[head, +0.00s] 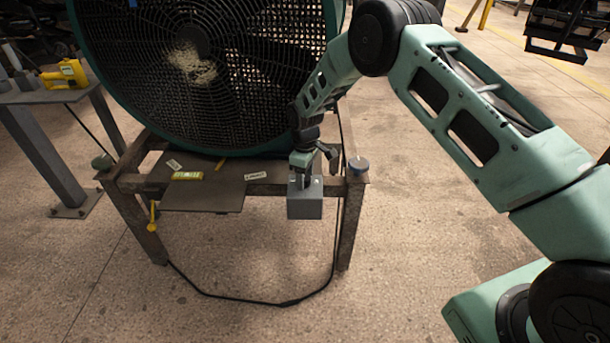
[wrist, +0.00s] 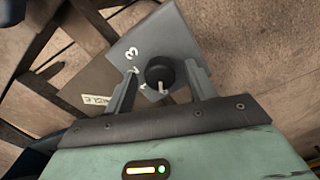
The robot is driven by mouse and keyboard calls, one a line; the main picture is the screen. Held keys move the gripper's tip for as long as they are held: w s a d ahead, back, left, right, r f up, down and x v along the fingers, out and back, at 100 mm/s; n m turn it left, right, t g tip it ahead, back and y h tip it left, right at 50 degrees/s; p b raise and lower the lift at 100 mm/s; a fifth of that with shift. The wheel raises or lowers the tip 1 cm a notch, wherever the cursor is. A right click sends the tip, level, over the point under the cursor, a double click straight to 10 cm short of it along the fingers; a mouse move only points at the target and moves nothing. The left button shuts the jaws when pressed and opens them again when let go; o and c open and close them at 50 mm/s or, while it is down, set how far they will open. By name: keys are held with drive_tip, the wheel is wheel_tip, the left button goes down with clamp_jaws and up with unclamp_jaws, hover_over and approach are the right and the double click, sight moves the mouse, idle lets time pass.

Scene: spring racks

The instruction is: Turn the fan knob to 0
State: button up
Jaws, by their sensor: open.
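The fan knob (wrist: 160,74) is a round black dial with a pale pointer mark, on top of a grey control box with numerals on its face. In the wrist view it sits between the two fingers of my gripper (wrist: 160,88), which are apart on either side of it. I cannot tell whether either finger touches it. The pointer mark faces the palm side; the 0 is not clearly visible. In the head view the grey box (head: 305,208) hangs at the stand's front edge, and my gripper (head: 304,175) is over it, hiding the knob. The large green fan (head: 205,70) stands behind.
A metal stand (head: 130,185) with a flat plate (head: 225,195) carries the fan. A black cable (head: 285,303) loops on the floor. A side table with a yellow tool (head: 65,75) stands left. The front floor is clear.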

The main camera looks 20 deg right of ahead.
wheel_tip(320, 180, up, 17)
drive_tip(key=shift+r, duration=0.2)
idle(0.4)
drive_tip(key=s+a+r+p, duration=0.1)
drive_tip(key=s+a+r, duration=0.25)
drive_tip(key=s, duration=0.25)
drive_tip(key=s+a+r+y+p, duration=0.1)
drive_tip(key=s+a+r, duration=0.25)
drive_tip(key=s, duration=0.25)
drive_tip(key=s+a+r+p, duration=0.1)
drive_tip(key=s+a+r, duration=0.1)
drive_tip(key=s+r, duration=0.3)
drive_tip(key=s+d+r+m+p, duration=0.1)
drive_tip(key=s, duration=1.1)
drive_tip(key=s+d+r+m+p, duration=0.1)
drive_tip(key=s, duration=1.2)
drive_tip(key=shift+s+d, duration=0.2)
drive_tip(key=shift+d, duration=0.2)
